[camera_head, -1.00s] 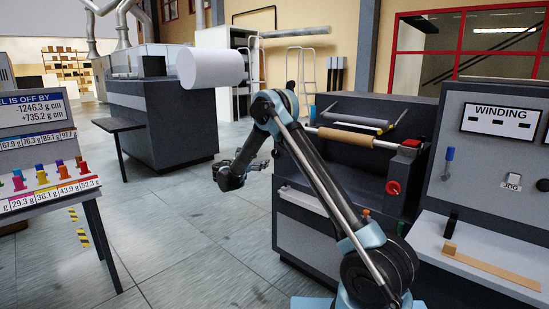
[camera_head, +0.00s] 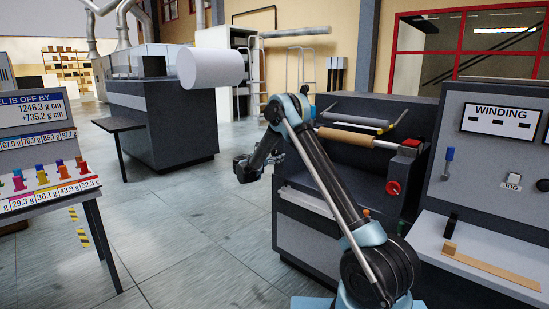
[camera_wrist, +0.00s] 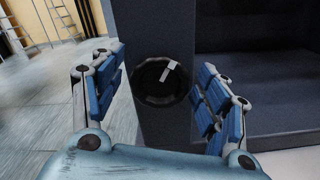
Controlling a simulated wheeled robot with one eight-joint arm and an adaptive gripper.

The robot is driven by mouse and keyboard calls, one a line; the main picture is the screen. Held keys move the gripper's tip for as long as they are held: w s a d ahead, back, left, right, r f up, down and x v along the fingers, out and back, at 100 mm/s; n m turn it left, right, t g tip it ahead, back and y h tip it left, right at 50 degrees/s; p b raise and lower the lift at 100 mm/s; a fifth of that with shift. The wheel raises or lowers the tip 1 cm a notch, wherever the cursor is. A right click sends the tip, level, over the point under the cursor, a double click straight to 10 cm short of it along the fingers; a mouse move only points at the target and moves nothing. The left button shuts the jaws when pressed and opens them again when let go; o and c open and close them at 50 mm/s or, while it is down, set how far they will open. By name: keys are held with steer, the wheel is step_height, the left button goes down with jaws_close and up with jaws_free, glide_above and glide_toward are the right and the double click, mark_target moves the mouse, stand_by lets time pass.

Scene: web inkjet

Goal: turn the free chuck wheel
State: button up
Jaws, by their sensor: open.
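A round black wheel (camera_wrist: 150,88) with a pale pointer strip across it sits on a dark upright post in the wrist view; I take it to be the free chuck wheel. My gripper (camera_wrist: 160,85) is open, with its blue-padded fingers on the left and right of the wheel. The wheel appears beyond the fingers, and I cannot tell whether they touch it. In the head view, my gripper (camera_head: 243,170) is left of the winding machine (camera_head: 310,232), and the black wheel cannot be made out there. A red knob (camera_head: 393,187) is on the machine's right end.
A brown roll (camera_head: 347,137) lies across the machine's top. A panel marked WINDING (camera_head: 500,122) stands at right. A table with colored weights (camera_head: 45,185) is at left, and a dark cabinet (camera_head: 165,120) is behind. Floor between them is clear.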

steer(key=c, duration=1.1)
steer(key=shift+m, duration=0.3)
steer(key=m, duration=0.8)
steer(key=shift+f, duration=0.1)
steer(key=m, duration=0.4)
steer(key=shift+s+f+m, duration=0.1)
steer(key=shift+m, duration=0.2)
steer(key=shift+d+f+m, duration=0.1)
steer(key=shift+m, duration=2.2)
